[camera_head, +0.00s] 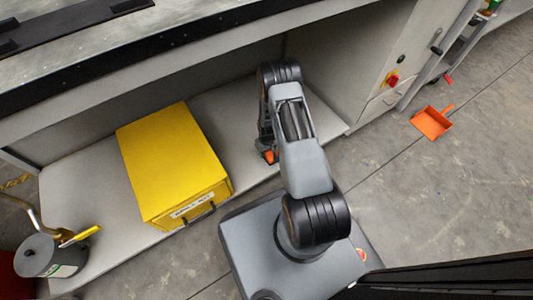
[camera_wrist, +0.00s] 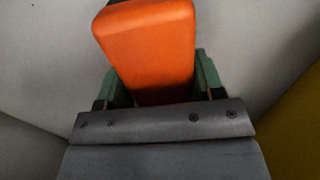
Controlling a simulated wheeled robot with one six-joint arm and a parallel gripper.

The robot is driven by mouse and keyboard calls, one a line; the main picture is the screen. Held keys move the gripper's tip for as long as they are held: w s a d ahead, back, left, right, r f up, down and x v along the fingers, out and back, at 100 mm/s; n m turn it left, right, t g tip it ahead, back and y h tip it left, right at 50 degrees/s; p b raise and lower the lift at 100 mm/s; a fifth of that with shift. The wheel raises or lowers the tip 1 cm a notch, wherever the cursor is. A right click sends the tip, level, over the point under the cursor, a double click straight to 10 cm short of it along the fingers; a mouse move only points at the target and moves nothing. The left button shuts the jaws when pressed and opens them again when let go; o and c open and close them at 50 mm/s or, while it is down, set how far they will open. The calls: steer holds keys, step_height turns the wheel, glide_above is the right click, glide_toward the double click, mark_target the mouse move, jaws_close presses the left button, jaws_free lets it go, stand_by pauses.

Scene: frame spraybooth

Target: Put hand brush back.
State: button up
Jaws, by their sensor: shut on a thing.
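My gripper (camera_wrist: 155,88) is shut on the orange hand brush (camera_wrist: 148,48), which sits between its green fingers in the wrist view. A dark part of the brush shows at the top edge there, and the rest is hidden. In the head view a small orange bit of the brush (camera_head: 269,157) shows below my arm, over the grey lower shelf (camera_head: 240,110). I cannot tell whether the brush touches the shelf. An orange dustpan (camera_head: 432,122) lies on the concrete floor to the right.
A yellow box (camera_head: 170,160) stands on the shelf left of my gripper. A grey can (camera_head: 42,258) with a yellow-handled tool stands at the shelf's left end. The bench top overhangs the shelf. A grey cabinet (camera_head: 350,60) closes off the right side.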

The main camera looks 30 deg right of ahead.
step_height(320, 180, down, 2)
steer(key=shift+f+b, duration=0.1)
steer(key=shift+b, duration=0.35)
steer(key=o, duration=0.8)
steer(key=shift+o, duration=0.2)
step_height(320, 180, up, 12)
steer(key=p, duration=0.5)
steer(key=shift+s+p, duration=0.1)
steer(key=shift+p, duration=0.25)
